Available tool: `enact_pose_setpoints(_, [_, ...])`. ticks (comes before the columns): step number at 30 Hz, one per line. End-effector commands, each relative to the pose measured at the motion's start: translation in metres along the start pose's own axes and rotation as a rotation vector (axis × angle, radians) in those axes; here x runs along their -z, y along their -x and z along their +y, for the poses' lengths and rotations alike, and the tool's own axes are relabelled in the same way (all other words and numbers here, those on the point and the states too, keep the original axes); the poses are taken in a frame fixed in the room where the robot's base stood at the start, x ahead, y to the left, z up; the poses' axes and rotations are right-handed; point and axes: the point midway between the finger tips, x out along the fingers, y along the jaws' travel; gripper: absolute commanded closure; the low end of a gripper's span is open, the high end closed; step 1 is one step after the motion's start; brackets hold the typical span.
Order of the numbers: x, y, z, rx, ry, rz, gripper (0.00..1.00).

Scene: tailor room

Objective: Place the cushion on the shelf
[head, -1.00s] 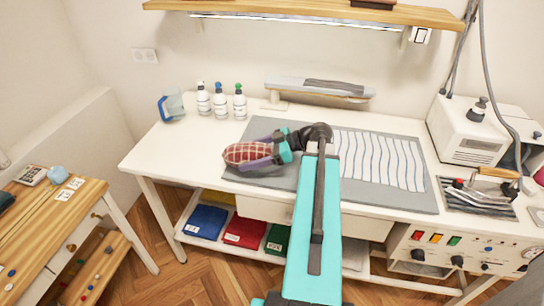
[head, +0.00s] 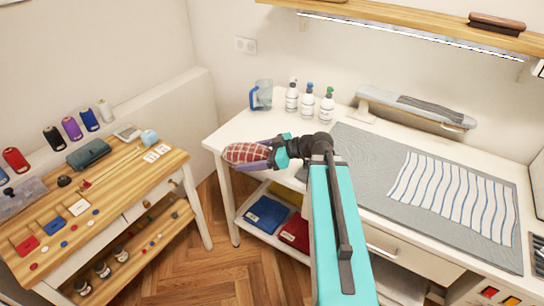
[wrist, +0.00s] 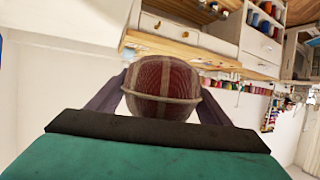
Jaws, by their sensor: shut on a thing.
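The cushion (head: 240,152) is a rounded red plaid piece with pale lines. My gripper (head: 258,153) is shut on it and holds it in the air at the left end of the white work table (head: 232,134). In the wrist view the cushion (wrist: 163,88) fills the space between the two dark fingers, with a pale band around it. The wooden wall shelf (head: 420,28) runs along the top right in the head view. A lower wooden shelf (head: 146,262) sits under the sewing table on the left.
The wooden sewing table (head: 110,193) at left carries spools, buttons and a dark green pouch (head: 88,153). Several bottles (head: 308,101) and a clear jug (head: 262,95) stand at the back of the work table. A grey mat (head: 375,165) holds striped cloth. Parquet floor (head: 225,250) is open between the tables.

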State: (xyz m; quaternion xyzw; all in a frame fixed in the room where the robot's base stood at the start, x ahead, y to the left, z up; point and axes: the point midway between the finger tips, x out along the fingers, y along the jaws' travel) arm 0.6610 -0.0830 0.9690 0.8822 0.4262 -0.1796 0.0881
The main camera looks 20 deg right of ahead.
Motion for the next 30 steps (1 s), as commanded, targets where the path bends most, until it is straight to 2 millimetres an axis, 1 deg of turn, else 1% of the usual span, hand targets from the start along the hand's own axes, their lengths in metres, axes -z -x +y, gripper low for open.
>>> enact_pose_setpoints(1, [0.007, -0.012, -0.008, 0.012, 0.005, 0.004, 0.66])
enact_pose_setpoints(6, [0.022, -0.043, -0.024, 0.032, 0.013, 0.008, 0.66])
enact_pose_setpoints(9, [0.028, -0.056, -0.032, 0.041, 0.015, 0.011, 0.66])
enact_pose_setpoints(12, [0.032, -0.063, -0.036, 0.045, 0.016, 0.012, 0.66])
enact_pose_setpoints(16, [0.034, -0.067, -0.038, 0.046, 0.017, 0.013, 0.66])
enact_pose_setpoints(30, [0.034, -0.067, -0.039, 0.048, 0.017, 0.012, 0.66])
